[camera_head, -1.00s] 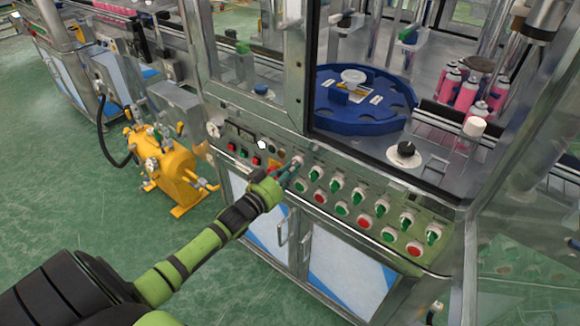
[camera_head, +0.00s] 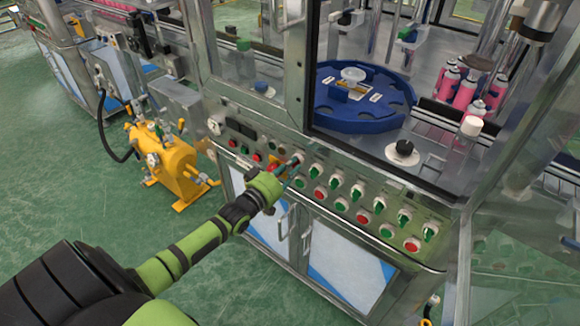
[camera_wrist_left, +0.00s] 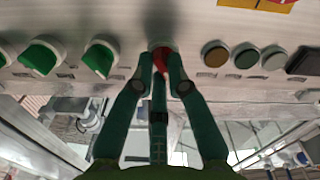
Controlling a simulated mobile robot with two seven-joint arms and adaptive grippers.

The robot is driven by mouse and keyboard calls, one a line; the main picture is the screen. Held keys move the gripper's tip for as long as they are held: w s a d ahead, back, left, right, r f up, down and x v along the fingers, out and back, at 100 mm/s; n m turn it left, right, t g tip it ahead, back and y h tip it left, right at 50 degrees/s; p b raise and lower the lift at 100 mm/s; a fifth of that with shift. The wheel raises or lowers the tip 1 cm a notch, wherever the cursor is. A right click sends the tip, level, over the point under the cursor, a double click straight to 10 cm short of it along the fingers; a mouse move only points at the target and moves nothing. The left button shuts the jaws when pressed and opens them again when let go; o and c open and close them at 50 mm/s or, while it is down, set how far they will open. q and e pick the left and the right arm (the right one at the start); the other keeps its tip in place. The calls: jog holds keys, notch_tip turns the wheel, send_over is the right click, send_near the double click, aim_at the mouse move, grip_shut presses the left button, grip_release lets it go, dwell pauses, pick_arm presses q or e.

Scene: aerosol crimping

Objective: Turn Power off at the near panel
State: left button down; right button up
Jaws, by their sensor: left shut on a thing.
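The near panel (camera_head: 405,205) is a sloped metal strip of switches and buttons along the machine's front. My left gripper (camera_head: 289,166) is at the left end of its row of knobs. In the left wrist view, its two dark green fingers (camera_wrist_left: 161,72) are closed on a small red knob (camera_wrist_left: 161,58) on the panel face. The fingers hide the knob's sides, and its angle cannot be read clearly. Green selector knobs (camera_wrist_left: 101,57) sit beside it in that view. My right gripper is not in view.
Red and green buttons (camera_head: 364,217) line the panel below the green knobs. Cabinet doors with handles (camera_head: 307,228) lie beneath. A yellow tank (camera_head: 172,172) stands on the floor to the left. A blue rotary table (camera_head: 360,112) is behind the machine's frame.

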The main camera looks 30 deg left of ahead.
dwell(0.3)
pick_arm(q)
jog(key=c, duration=1.2)
grip_release()
jog(key=s, duration=0.8)
jog(key=s+a, duration=0.1)
jog(key=s, duration=0.3)
